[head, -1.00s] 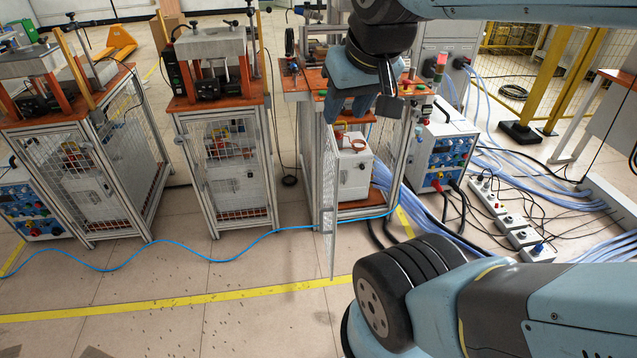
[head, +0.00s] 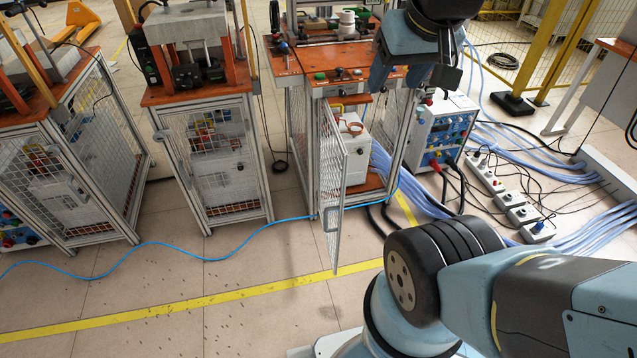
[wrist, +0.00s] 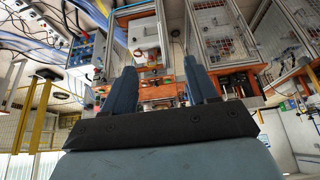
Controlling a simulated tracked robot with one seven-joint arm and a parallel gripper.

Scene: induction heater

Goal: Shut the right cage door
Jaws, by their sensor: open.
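The right cage door (head: 332,190) is a framed mesh panel on the right-hand workstation. In the head view it stands open, swung out toward me and seen nearly edge-on. A dark handle shows low on it. The cage opening (head: 368,185) beside it shows a white box (head: 350,150) inside. My gripper (head: 383,88) is above and to the right of the door, near the orange bench top, and appears apart from the door. In the wrist view, my gripper's two blue fingers (wrist: 165,88) are spread with nothing held between them.
Two other cages (head: 215,165) (head: 75,175) stand to the left. A blue hose (head: 180,250) crosses the floor by the door's foot. A control box (head: 437,135), cables and power strips (head: 508,198) lie to the right. The floor before the door is mostly clear.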

